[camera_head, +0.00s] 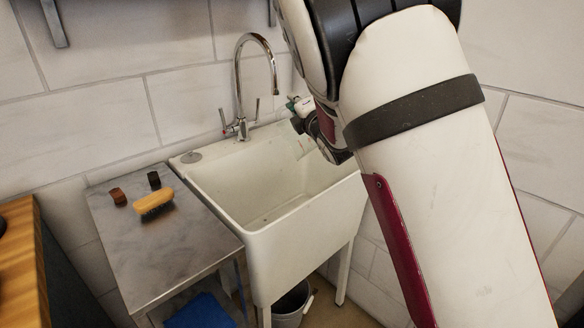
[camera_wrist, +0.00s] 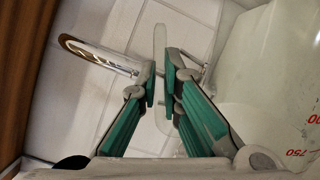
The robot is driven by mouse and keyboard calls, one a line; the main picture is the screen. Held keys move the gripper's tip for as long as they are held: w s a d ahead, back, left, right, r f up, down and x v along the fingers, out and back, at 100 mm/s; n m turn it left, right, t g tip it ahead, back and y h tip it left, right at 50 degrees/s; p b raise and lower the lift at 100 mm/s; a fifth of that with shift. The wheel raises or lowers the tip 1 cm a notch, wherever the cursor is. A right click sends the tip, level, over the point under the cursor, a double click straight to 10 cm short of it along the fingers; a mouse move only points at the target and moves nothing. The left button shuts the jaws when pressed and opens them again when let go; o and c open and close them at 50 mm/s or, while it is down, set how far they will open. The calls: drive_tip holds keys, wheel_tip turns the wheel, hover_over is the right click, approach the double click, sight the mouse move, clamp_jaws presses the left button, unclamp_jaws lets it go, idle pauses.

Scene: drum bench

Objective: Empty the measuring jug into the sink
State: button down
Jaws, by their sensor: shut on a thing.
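The white sink (camera_head: 290,225) stands against the tiled wall in the head view, its basin open at the top. My gripper (camera_head: 298,108) is over the sink's back right part, partly hidden by my arm. In the wrist view its green fingers (camera_wrist: 160,85) are closed on a pale, narrow strip that looks like the handle of the measuring jug. The jug (camera_wrist: 265,85) is pale and translucent with red markings, at the right of the wrist view. In the head view only a faint pale patch shows below the gripper. The jug's tilt and contents cannot be told.
A chrome tap (camera_head: 240,90) rises behind the sink, left of my gripper. A metal side table (camera_head: 150,250) on the left holds a yellow brush (camera_head: 154,204) and two small dark items. A grey bucket (camera_head: 290,305) stands under the sink.

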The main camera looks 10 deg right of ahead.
drive_tip(key=d+m, duration=0.1)
drive_tip(key=d, duration=0.1)
drive_tip(key=w+d+m, duration=0.1)
drive_tip(key=d+m, duration=0.1)
drive_tip(key=d+f+m, duration=0.1)
drive_tip(key=d, duration=0.1)
drive_tip(key=shift+w+d+h+p, duration=0.2)
drive_tip(key=shift+d+h+p, duration=0.1)
drive_tip(key=shift+d+p, duration=0.05)
drive_tip(key=w+d+f+m+b, duration=0.2)
drive_tip(key=d+f+m, duration=0.4)
drive_tip(key=d+m, duration=0.3)
drive_tip(key=w+d+f+m+b, duration=0.2)
drive_tip(key=d+f+m, duration=0.3)
drive_tip(key=d+m, duration=0.4)
drive_tip(key=shift+w+d+f+m+h+b, duration=0.15)
drive_tip(key=shift+f+m+h+b, duration=0.2)
drive_tip(key=shift+m, duration=0.55)
drive_tip(key=shift+r, duration=0.15)
